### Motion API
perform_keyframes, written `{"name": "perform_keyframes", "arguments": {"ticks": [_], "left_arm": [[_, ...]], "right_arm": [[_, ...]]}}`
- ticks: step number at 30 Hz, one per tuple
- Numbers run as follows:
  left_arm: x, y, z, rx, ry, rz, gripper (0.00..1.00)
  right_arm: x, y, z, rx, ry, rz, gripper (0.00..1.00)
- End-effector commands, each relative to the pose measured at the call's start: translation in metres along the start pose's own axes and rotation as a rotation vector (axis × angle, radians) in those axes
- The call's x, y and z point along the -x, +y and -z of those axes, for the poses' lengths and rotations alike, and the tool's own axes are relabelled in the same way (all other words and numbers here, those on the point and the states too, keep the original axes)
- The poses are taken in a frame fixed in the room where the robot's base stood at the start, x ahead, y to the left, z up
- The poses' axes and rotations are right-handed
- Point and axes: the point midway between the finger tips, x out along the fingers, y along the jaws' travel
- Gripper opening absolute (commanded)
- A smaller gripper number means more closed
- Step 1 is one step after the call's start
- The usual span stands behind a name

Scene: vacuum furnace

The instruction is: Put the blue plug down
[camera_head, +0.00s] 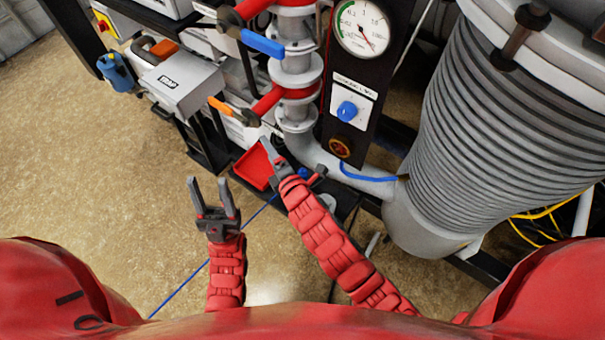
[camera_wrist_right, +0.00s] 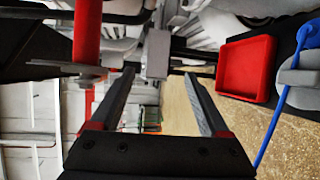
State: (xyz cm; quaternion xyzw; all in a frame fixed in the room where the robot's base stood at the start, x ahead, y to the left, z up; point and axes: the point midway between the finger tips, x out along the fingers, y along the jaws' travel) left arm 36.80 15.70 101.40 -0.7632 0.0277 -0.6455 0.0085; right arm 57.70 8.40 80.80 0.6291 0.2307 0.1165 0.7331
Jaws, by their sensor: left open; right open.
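In the right wrist view a blue piece (camera_wrist_right: 308,36) stands at the right edge, with a blue cable (camera_wrist_right: 270,135) running down from it; I cannot tell whether this is the blue plug. It lies outside my right gripper (camera_wrist_right: 158,76), whose fingers are apart with nothing held between them. In the head view my right gripper (camera_head: 271,154) is seen nearly edge-on beside a red tray (camera_head: 254,168), below the red pipe. My left gripper (camera_head: 213,193) is open and empty over the floor, left of the right arm. No plug shows in either gripper.
The red tray also shows in the right wrist view (camera_wrist_right: 247,68). A pressure gauge (camera_head: 362,27) and blue knob (camera_head: 347,111) sit on a black panel. A ribbed grey hose (camera_head: 480,120) fills the right. A blue-handled valve (camera_head: 262,42) stands above. Floor at left is clear.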

Motion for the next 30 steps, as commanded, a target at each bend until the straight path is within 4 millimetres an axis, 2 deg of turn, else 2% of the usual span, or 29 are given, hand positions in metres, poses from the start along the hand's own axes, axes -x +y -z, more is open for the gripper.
{"name": "perform_keyframes", "arguments": {"ticks": [1,5,9,13,18,23,30], "left_arm": [[-0.005,0.0,0.001,0.0,0.0,0.0,0.5],[-0.013,-0.001,0.002,0.0,0.0,0.0,0.5],[-0.019,-0.001,0.003,0.0,0.0,0.0,0.5],[-0.024,-0.001,0.004,0.0,0.0,0.0,0.5],[-0.026,-0.001,0.004,0.0,0.0,0.0,0.5],[-0.029,-0.001,0.005,0.0,0.0,0.0,0.5],[-0.038,-0.002,0.006,0.0,0.0,0.0,0.5]], "right_arm": [[-0.001,-0.002,0.009,0.099,-0.006,0.071,0.8],[0.009,-0.026,0.013,0.395,-0.04,0.31,0.8],[0.035,-0.041,0.011,0.685,-0.05,0.552,0.8],[0.064,-0.048,0.006,0.879,-0.04,0.74,0.8],[0.089,-0.049,0.002,1.004,-0.022,0.877,0.8],[0.087,-0.057,-0.006,1.026,-0.019,0.913,0.8],[0.059,-0.085,-0.024,1.024,-0.019,0.911,0.8]]}}
